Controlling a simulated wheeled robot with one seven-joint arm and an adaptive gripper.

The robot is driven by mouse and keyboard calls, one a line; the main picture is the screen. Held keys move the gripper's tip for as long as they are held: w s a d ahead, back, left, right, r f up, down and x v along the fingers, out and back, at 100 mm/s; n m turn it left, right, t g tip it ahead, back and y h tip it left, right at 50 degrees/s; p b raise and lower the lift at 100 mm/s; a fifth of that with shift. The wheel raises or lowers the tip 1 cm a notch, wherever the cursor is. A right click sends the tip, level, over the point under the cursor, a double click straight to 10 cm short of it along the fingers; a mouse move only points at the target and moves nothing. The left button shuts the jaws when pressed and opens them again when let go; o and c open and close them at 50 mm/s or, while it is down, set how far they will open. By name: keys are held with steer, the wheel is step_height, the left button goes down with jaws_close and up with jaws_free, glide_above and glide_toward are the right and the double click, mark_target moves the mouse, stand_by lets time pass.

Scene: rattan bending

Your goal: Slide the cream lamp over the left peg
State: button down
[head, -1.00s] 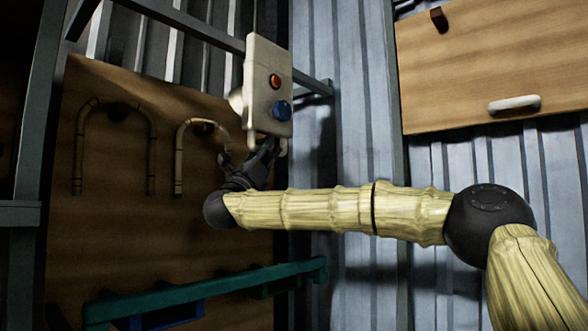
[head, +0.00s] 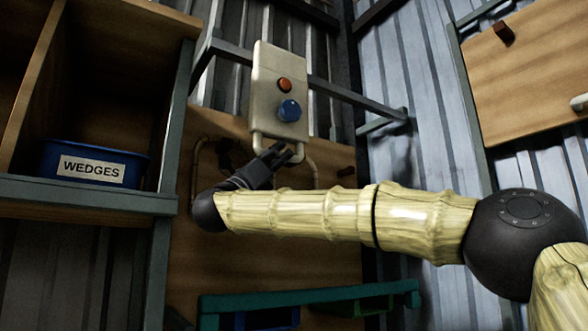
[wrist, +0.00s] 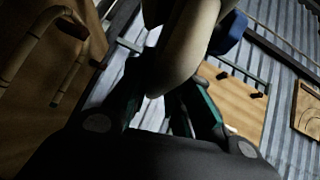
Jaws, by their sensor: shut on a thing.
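The cream lamp (head: 279,88), a boxy body with an orange button and a blue knob on its face, is upright in front of the ribbed wall. My gripper (head: 284,152) is shut on the cream tube at its lower end. In the wrist view, the lamp's rounded cream part (wrist: 184,50) fills the space between the fingers (wrist: 160,105). Two pegs also show in the wrist view, one upper left (wrist: 222,76) and one lower right (wrist: 256,95). I cannot tell which is the left peg.
A grey metal rail (head: 345,92) crosses behind the lamp. Bent rattan (head: 196,170) hangs on the board. A shelf with a blue WEDGES bin (head: 95,164) stands left. A green rail (head: 310,297) runs below. An upper right board carries another peg (head: 503,32).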

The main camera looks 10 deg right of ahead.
steer(key=shift+s+a, duration=0.35)
steer(key=shift+a, duration=0.3)
steer(key=c, duration=1.3)
jaws_free()
